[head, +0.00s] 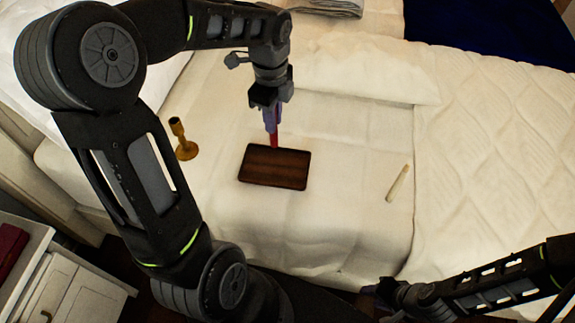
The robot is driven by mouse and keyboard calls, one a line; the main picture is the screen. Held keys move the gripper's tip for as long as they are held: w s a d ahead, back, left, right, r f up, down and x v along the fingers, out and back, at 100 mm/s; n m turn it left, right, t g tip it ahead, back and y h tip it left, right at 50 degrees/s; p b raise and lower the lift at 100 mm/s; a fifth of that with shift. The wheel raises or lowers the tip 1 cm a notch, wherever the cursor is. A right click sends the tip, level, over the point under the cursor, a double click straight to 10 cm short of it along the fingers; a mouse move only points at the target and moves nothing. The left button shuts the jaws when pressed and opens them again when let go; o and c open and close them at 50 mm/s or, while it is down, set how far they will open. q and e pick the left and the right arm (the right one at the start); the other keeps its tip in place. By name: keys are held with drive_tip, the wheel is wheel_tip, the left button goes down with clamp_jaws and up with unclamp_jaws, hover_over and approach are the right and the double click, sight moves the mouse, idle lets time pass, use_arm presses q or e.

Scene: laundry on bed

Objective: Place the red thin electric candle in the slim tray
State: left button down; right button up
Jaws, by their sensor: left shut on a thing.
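The red thin electric candle (274,140) is held pointing down in my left gripper (271,122). Only its lower part shows below the fingers. My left gripper is shut on it, at the back edge of the slim tray. The slim tray (275,166) is dark brown, flat and rectangular, and lies on the bed. From this view I cannot tell whether the candle's lower end touches the tray or is just behind or above it. My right gripper (378,291) is low at the front, near the bed's front edge; its fingers are too small and dark to read.
A brass candlestick (186,149) stands left of the tray. A cream candle (398,184) lies on the bed to the right. A white cabinet (75,292) with a red object (10,247) is at lower left. The bed between tray and cream candle is clear.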

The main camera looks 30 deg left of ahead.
sight(274, 145)
use_arm(q)
drive_tip(key=shift+f, duration=3.15)
drive_tip(key=shift+f, duration=1.85)
drive_tip(key=shift+f, duration=0.2)
drive_tip(key=c, duration=1.3)
unclamp_jaws()
drive_tip(key=shift+c, duration=0.2)
drive_tip(key=shift+r, duration=0.15)
